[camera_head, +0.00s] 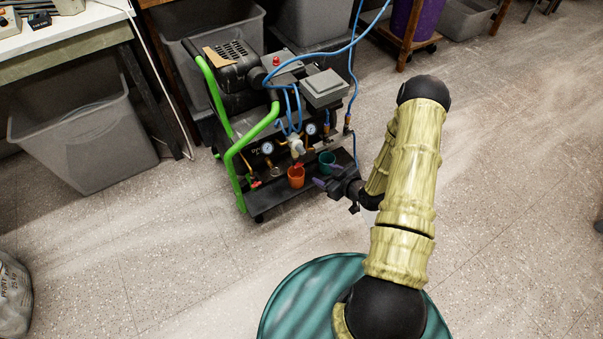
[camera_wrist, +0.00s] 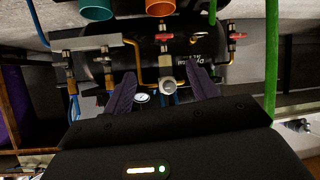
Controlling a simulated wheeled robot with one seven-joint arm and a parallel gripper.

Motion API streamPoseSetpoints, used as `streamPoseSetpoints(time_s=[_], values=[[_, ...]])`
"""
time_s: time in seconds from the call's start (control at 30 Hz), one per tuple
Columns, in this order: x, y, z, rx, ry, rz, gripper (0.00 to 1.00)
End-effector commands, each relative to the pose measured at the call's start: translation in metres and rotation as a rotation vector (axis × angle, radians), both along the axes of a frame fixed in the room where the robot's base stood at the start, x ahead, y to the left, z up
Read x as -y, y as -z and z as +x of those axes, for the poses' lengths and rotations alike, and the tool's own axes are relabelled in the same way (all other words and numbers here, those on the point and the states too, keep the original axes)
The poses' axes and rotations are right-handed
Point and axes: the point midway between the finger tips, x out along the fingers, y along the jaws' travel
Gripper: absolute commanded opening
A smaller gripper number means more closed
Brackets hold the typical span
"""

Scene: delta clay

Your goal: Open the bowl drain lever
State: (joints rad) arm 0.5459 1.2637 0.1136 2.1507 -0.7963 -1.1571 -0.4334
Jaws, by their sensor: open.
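In the wrist view, which shows the machine upside down, a small red lever (camera_wrist: 163,38) sits on a brass valve between the orange cup (camera_wrist: 160,7) and a round pale filter bowl (camera_wrist: 167,87). I take it for the bowl drain lever. In the head view this red lever (camera_head: 299,165) shows just above the orange cup (camera_head: 296,180), below the pale bowl (camera_head: 296,145). My gripper (camera_head: 327,177) is at the compressor's front right, near the cups. Its purple fingers (camera_wrist: 163,73) are spread apart and empty, one on each side of the bowl in the picture. Contact cannot be told.
A second red handle (camera_wrist: 237,36) is on another valve; it also shows at the machine's left (camera_head: 256,184). A teal cup (camera_head: 327,162) stands beside the orange one. Green frame bars (camera_head: 250,135) and blue hoses (camera_head: 296,105) flank the fittings. Floor in front is clear.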

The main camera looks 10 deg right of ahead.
Motion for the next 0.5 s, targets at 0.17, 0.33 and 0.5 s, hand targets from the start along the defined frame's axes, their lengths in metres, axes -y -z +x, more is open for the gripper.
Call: streamPoseSetpoints(time_s=[0.17, 0.33, 0.5], values=[[-0.004, 0.050, -0.021, 0.155, 0.029, 0.123, 0.58], [-0.006, 0.078, -0.045, 0.313, 0.092, 0.231, 0.58], [-0.006, 0.087, -0.061, 0.411, 0.145, 0.292, 0.58]])
